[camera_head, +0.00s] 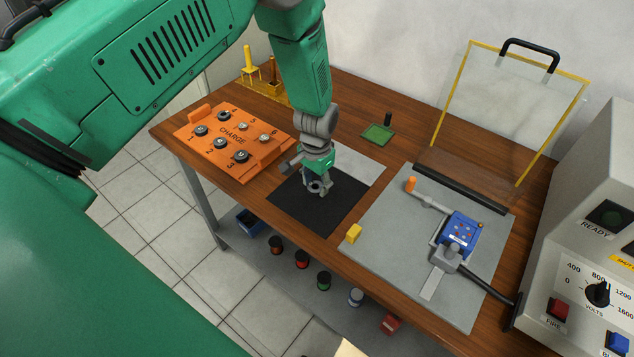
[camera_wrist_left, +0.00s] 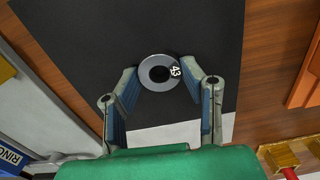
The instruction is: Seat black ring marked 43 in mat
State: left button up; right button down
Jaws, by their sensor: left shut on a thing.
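My left gripper (camera_head: 318,190) is low over the black mat (camera_head: 305,215), near its back edge. In the left wrist view the dark grey ring marked 43 (camera_wrist_left: 147,80) sits between the fingertips of my left gripper (camera_wrist_left: 166,80), which is shut on its sides. The white 43 faces the camera, and a dark hole shows in the ring's middle. The mat (camera_wrist_left: 200,30) spreads out behind the ring. Whether the ring touches the mat or hangs just above it I cannot tell. My right gripper is not in view.
An orange CHARGE tray (camera_head: 240,172) with several numbered round pieces stands left of the mat. A grey plate (camera_head: 375,230) with a blue device (camera_head: 460,230) and a yellow block (camera_head: 354,233) lies to the right. A clear yellow-framed shield (camera_head: 511,100) stands behind it.

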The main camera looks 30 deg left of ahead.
pick_arm(q)
jog(key=shift+d+r, duration=0.15)
jog(key=shift+d, duration=0.55)
jog(key=shift+d+r, duration=0.1)
jog(key=shift+d, duration=0.15)
jog(key=shift+a+f, duration=0.2)
jog(key=shift+a, duration=0.25)
jog(key=o, duration=0.9)
jog(key=shift+a, duration=0.2)
jog(key=shift+o, duration=1.2)
jog(key=shift+a+f, duration=0.1)
jog(key=shift+a, duration=0.05)
jog(key=shift+d, duration=0.35)
jog(key=shift+c, duration=0.9)
jog(key=shift+d+r, duration=0.2)
jog(key=shift+d, duration=0.2)
jog(key=c, duration=0.3)
jog(key=shift+a+f, duration=0.15)
jog(key=shift+a, duration=0.45)
jog(key=shift+c, duration=0.2)
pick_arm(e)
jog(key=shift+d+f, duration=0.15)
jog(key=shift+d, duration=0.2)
